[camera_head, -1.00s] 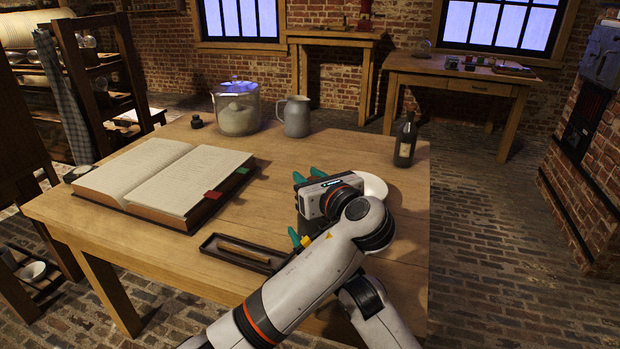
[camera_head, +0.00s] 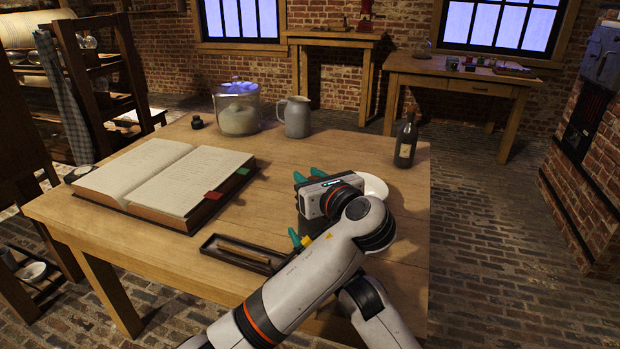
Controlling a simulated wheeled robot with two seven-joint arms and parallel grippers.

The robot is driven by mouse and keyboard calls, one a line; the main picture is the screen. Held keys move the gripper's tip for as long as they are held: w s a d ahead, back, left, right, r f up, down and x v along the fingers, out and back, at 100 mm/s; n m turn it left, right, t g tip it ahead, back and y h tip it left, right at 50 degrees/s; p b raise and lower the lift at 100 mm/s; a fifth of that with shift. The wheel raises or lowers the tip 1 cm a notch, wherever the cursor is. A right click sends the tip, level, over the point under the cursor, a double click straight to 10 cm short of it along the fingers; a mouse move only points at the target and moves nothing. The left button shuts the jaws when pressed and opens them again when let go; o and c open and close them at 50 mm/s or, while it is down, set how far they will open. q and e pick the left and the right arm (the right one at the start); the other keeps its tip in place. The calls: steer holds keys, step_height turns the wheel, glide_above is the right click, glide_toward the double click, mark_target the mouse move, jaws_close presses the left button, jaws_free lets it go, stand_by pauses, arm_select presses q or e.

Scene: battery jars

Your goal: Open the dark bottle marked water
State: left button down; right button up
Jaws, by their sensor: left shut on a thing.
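A dark bottle (camera_head: 405,142) with a pale label stands upright near the right edge of the wooden table (camera_head: 290,165). The label's lettering is too small to read, and I cannot tell whether a stopper is in its neck. My left gripper (camera_head: 309,174) is over the table, left of and nearer than the bottle, clear of it. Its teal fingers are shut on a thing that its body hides.
A white dish (camera_head: 374,187) is partly hidden behind my left gripper. An open book (camera_head: 170,178), a long dark tray (camera_head: 240,254), a glass jar (camera_head: 237,110) and a grey jug (camera_head: 297,117) occupy the table. Bare wood lies between the jug and the bottle.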

arm_select(q)
steer(key=shift+r, duration=0.15)
steer(key=shift+r, duration=0.9)
step_height(320, 180, up, 4)
arm_select(e)
steer(key=o, duration=1.5)
steer(key=shift+c, duration=0.2)
